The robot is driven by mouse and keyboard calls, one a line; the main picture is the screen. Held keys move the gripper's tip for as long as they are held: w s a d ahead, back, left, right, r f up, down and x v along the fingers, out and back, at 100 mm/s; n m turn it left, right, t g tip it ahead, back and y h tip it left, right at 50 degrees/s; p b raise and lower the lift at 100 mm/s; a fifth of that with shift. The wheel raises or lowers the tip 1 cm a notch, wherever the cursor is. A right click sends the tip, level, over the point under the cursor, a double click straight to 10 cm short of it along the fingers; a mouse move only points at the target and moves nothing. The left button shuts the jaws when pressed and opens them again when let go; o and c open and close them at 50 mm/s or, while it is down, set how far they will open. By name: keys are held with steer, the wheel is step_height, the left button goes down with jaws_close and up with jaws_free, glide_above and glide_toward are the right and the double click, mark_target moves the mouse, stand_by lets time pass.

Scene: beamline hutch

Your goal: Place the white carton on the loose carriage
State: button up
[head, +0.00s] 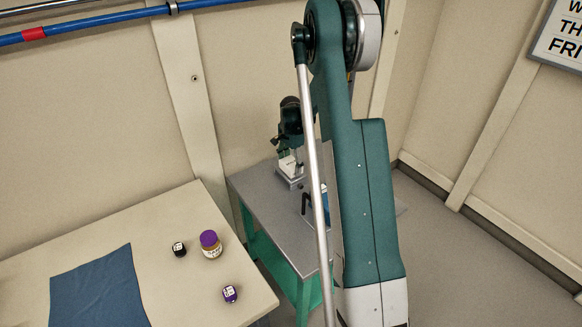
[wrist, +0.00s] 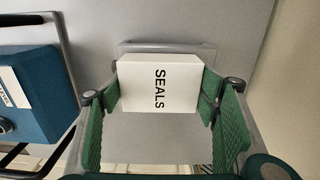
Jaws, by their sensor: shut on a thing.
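The white carton (wrist: 155,85), lettered "SEALS", sits between the two green fingers of my gripper (wrist: 160,95) in the wrist view. The fingers are shut on its sides. In the head view my gripper (head: 289,155) is over the grey table, with the white carton (head: 286,166) low between its fingers. A pale grey carriage (head: 289,184) is right under the carton there. Its grey edge (wrist: 168,46) shows beyond the carton in the wrist view. Whether the carton touches the carriage I cannot tell.
A blue block with a black handle (head: 306,202) stands on the grey table (head: 262,205), partly behind my arm; its blue body (wrist: 35,95) is left of the carton in the wrist view. The cream table (head: 185,290) holds a blue cloth (head: 100,290), a purple-lidded jar (head: 211,246) and two small bottles.

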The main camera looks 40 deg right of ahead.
mark_target(291, 163)
steer(key=shift+f, duration=0.35)
steer(key=o, duration=0.9)
steer(key=shift+r, duration=0.15)
step_height(291, 163, up, 12)
steer(key=shift+r+p, duration=0.1)
steer(key=shift+p, duration=0.5)
stand_by(0.3)
